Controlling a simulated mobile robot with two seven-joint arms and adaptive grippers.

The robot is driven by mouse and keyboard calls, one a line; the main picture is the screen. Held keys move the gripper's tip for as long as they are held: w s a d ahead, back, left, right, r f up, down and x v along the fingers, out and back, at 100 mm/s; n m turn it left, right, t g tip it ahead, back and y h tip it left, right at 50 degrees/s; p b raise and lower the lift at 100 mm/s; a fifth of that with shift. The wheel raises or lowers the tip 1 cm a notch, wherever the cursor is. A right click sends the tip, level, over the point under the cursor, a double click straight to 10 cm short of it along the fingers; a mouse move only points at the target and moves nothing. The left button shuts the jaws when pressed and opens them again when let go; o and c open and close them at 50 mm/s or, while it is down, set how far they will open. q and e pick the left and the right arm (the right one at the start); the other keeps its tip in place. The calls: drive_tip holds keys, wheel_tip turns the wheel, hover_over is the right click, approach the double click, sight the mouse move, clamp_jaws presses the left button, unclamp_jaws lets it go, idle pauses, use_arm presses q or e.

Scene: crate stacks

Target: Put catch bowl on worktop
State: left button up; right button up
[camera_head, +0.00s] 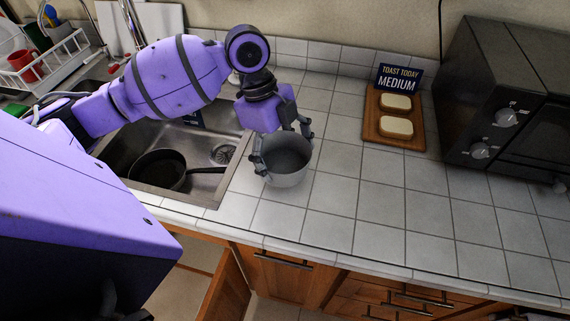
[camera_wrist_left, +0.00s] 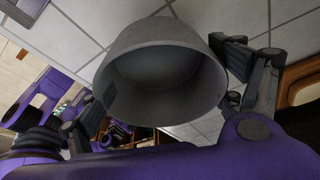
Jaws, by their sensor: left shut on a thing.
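The catch bowl (camera_head: 288,177) is a deep grey bowl, upright with its mouth facing up, over the tiled worktop (camera_head: 327,191) just right of the sink. My left gripper (camera_head: 284,150) reaches down from above and is shut on the bowl, with fingers at opposite sides of its wall. In the left wrist view the bowl (camera_wrist_left: 165,80) fills the middle, between the fingers, and looks empty. White tiles show behind it. I cannot tell whether its base touches the tiles. My right gripper is not clearly visible.
The sink (camera_head: 225,185) with a black pan (camera_head: 158,170) is left of the bowl. A wooden board (camera_head: 403,106) with bread slices and a sign (camera_head: 398,78) stands at the back. A black oven (camera_head: 500,90) is at right. Tiles in front of the board are clear.

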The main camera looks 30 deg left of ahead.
sight(284, 166)
use_arm(q)
drive_tip(key=shift+w+d+f, duration=0.1)
drive_tip(key=shift+w+f, duration=0.1)
drive_tip(key=shift+f, duration=1.6)
drive_tip(key=shift+f, duration=0.1)
drive_tip(key=o, duration=1)
drive_tip(key=v, duration=1.2)
